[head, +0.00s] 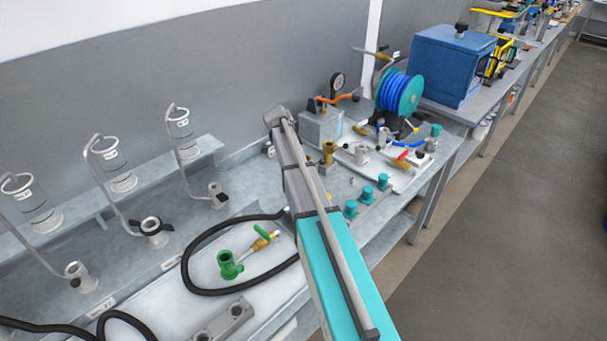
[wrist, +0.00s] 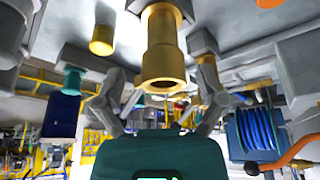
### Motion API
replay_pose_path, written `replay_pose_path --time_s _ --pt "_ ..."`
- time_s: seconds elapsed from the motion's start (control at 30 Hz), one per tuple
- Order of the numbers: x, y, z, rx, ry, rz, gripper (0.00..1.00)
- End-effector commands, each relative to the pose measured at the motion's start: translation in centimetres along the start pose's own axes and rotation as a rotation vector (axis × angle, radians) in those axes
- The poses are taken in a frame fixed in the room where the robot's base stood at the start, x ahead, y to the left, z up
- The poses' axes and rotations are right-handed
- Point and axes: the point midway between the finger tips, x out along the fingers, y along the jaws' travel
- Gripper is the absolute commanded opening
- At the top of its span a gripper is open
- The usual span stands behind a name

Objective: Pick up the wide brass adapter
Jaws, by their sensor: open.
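A stepped brass adapter (wrist: 163,60) with a wide rim shows in the wrist view, in line with the space between my gripper's fingers. My gripper (wrist: 160,72) is open, with one finger on each side of that space and no visible grip on the adapter. In the head view a brass fitting (head: 328,152) stands upright on the bench just right of my arm. My arm hides the gripper there. A second, plainer brass piece (wrist: 103,38) shows to the left in the wrist view. I cannot tell whether a finger touches the adapter.
Several teal fittings (head: 367,194) stand near the bench's front edge. A blue hose reel (head: 400,92), a grey box with an orange lever (head: 322,127) and a blue cabinet (head: 447,65) stand behind. A green valve fitting (head: 229,264) and a black hose (head: 190,262) lie left of my arm.

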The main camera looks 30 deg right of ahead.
Motion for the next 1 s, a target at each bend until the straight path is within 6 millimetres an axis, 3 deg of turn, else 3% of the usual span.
replay_pose_path --time_s 0.27,0.8,1.0 --pt "0.5 0.0 0.0 0.0 0.0 0.0 0.9" --pt "4.5 -0.1 0.1 0.0 0.0 0.0 0.9" --pt "5.2 -0.1 -0.1 0.0 0.0 0.0 0.9"
